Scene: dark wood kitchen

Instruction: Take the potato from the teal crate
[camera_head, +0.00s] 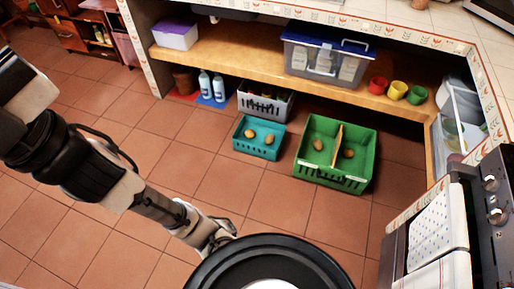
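The teal crate (255,151) stands on the tiled floor near the middle of the view. Two brown potato-like items lie in it, one on the left (249,133) and one on the right (269,140). My gripper (228,236) is low in the view, nearer to me than the crate and apart from it. I see no object at its fingers, but they are small and partly merged with the wrist, so I cannot tell whether they are open.
A green crate (328,180) with a wooden divider and brown items stands right of the teal crate. A grey crate (264,112) is behind it. Bottles (204,84) stand behind left. A shelf (250,58) overhangs the back. Floor (180,165) is clear at left.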

